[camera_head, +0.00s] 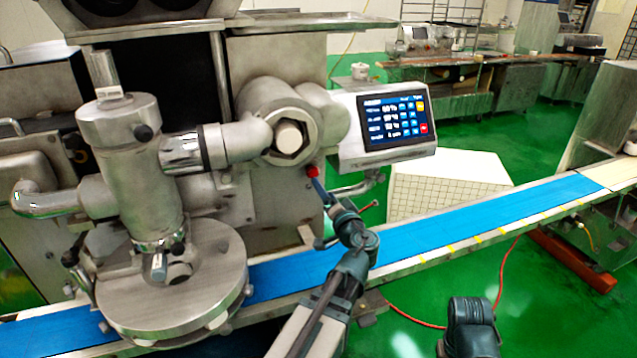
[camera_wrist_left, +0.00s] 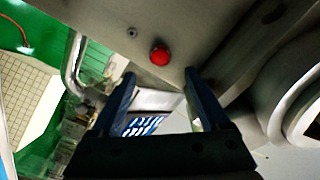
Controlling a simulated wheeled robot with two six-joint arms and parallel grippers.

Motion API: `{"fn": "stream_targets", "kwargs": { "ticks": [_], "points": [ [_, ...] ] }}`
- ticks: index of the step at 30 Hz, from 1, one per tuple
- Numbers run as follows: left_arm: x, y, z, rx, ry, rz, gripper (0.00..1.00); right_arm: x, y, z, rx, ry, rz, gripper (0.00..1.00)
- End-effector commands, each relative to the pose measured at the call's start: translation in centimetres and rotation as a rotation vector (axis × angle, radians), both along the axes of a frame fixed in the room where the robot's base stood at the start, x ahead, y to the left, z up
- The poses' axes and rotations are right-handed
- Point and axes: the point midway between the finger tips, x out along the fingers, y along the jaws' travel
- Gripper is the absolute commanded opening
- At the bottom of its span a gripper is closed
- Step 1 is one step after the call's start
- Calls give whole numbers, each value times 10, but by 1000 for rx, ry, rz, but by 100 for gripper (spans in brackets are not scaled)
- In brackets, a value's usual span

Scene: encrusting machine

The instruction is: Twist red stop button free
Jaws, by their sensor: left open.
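The red stop button (camera_head: 312,171) sits on the metal side of the encrusting machine (camera_head: 275,205), below the large hex nut. It shows as a round red knob in the left wrist view (camera_wrist_left: 160,55). My left gripper (camera_head: 318,184) is at the button in the head view, its blue-grey fingers pointing up at it. In the wrist view the left gripper (camera_wrist_left: 160,74) is open, with one finger on each side of the button's line. The button appears just past the fingertips, and I see no finger touching it. My right gripper cannot be made out.
A touch-screen panel (camera_head: 395,122) juts out to the right of the button. A blue conveyor belt (camera_head: 430,236) runs below my left arm. A pipe (camera_wrist_left: 74,65) shows near the left finger in the wrist view. Part of my right arm (camera_head: 470,325) is at bottom right.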

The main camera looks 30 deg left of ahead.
Motion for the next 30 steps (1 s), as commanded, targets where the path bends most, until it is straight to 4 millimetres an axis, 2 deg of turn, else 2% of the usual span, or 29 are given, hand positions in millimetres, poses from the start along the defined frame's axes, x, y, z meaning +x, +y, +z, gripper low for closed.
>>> {"fn": "stream_targets", "kwargs": {
  "ticks": [3, 9, 30],
  "points": [
    [-16, -17, 0, 0, 0, -2, 79, 0, 0, 0, 0, 0, 0, 50],
    [-28, -32, 0, 0, 0, 0, 79, 0, 0, 0, 0, 0, 0, 50],
    [-32, -38, -2, -22, 13, 10, 79, 0, 0, 4, 0, 0, 0, 50]
  ]
}}
